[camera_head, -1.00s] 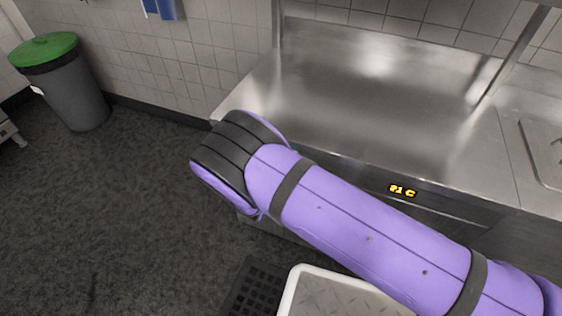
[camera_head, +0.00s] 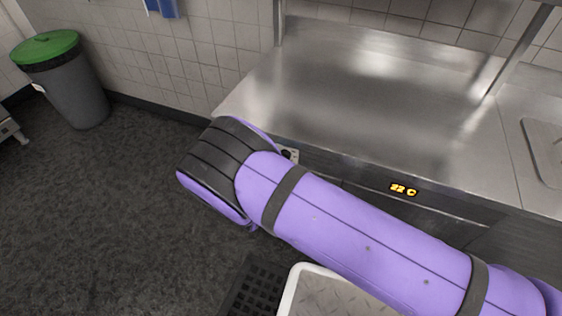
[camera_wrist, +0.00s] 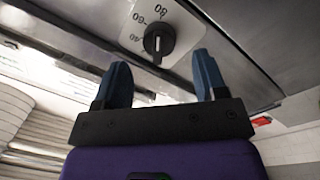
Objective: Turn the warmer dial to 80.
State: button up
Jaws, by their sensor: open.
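The warmer dial (camera_wrist: 159,40) is a black knob on a pale scale plate in the wrist view. The marks 40, 60 and 80 show around its left and upper side; which mark it points to is hard to tell. My gripper (camera_wrist: 161,59) has two blue fingers spread apart, with nothing between them. The dial appears beyond the fingertips, between them in the picture, with no visible contact. In the head view, part of the dial (camera_head: 287,154) shows beside my purple arm, which hides the gripper. The warmer's display (camera_head: 403,190) glows yellow and seems to read 22 C.
The steel warmer counter (camera_head: 370,90) has a bare top and a front edge close to my arm. Posts rise from it. A grey bin (camera_head: 75,90) with a green lid stands at the far left.

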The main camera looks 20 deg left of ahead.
jog(key=s, duration=0.7)
jog(key=shift+a+f, duration=0.15)
jog(key=shift+a, duration=0.3)
jog(key=shift+w, duration=0.1)
